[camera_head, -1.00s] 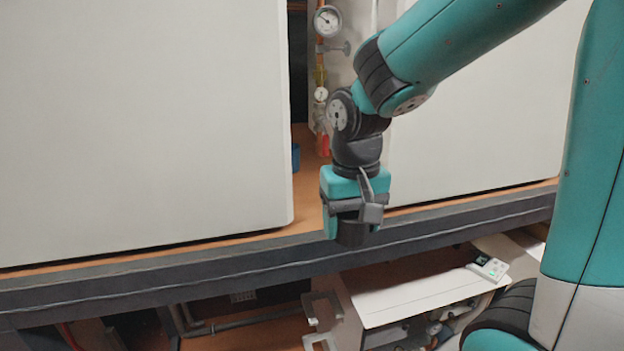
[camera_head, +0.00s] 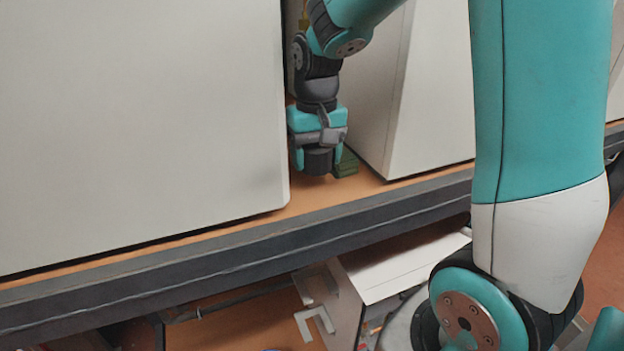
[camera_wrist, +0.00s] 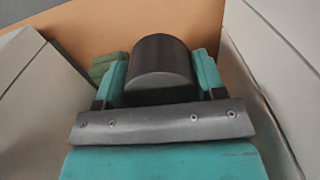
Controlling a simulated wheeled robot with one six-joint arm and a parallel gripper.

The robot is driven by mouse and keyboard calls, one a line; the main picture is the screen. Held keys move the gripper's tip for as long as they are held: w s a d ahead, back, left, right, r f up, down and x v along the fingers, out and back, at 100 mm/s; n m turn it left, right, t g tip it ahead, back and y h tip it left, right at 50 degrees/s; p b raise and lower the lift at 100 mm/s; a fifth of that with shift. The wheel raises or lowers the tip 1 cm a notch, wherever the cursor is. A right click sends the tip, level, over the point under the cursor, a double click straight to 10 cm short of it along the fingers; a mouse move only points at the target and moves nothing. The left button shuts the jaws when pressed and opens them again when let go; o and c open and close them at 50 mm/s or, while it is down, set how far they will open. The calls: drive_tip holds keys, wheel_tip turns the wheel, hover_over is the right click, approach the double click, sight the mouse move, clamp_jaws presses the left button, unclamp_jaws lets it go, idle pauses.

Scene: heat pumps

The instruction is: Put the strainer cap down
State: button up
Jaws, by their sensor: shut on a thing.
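The strainer cap (camera_wrist: 160,66) is a dark grey, round cylinder held between the two teal fingers of my gripper (camera_wrist: 160,78) in the wrist view. In the head view my gripper (camera_head: 318,160) points down in the gap between two large white cabinets, and the cap (camera_head: 318,162) shows at its fingertips. The gripper is shut on the cap. The cap is just above or on the orange-brown shelf (camera_head: 300,200); I cannot tell whether it touches.
A green block (camera_head: 346,163) stands right beside the gripper, also seen in the wrist view (camera_wrist: 103,66). White cabinets (camera_head: 140,110) (camera_head: 440,100) wall the gap on both sides. The shelf has a dark front edge (camera_head: 240,232). A white box (camera_head: 385,265) sits below.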

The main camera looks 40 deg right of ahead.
sight(314, 188)
drive_tip(key=shift+w+f, duration=0.15)
drive_tip(key=shift+f, duration=0.3)
wheel_tip(314, 188, down, 4)
drive_tip(key=b, duration=0.3)
drive_tip(key=shift+r+b, duration=0.15)
drive_tip(key=shift+b, duration=0.2)
drive_tip(key=shift+w, duration=0.2)
drive_tip(key=shift+s, duration=0.1)
drive_tip(key=o, duration=0.8)
